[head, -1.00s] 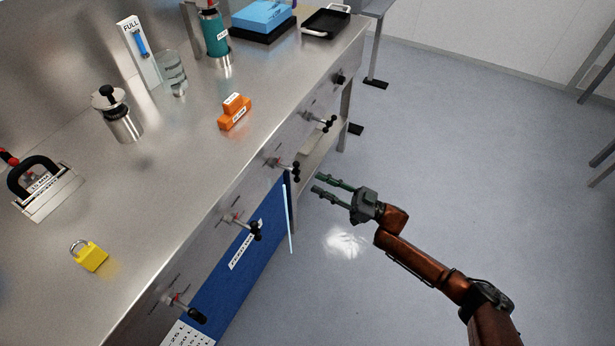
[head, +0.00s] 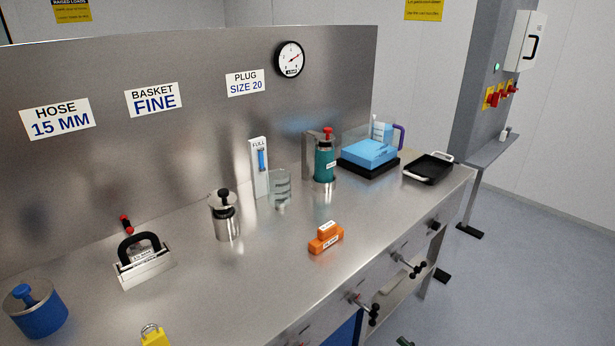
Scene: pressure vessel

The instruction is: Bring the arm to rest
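Only a small dark green tip of my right gripper (head: 405,341) shows at the bottom edge, in front of the bench below its front knobs. The rest of that gripper and its arm are out of frame, so I cannot see its finger gap or whether it holds anything. My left gripper is not in view.
The steel bench (head: 270,275) carries a blue pot (head: 38,312), a yellow padlock (head: 154,338), a steel canister (head: 226,222), orange blocks (head: 326,240), a teal cylinder (head: 325,165) and a black tray (head: 428,169). Knobs (head: 412,267) stick out in front. Floor at right is clear.

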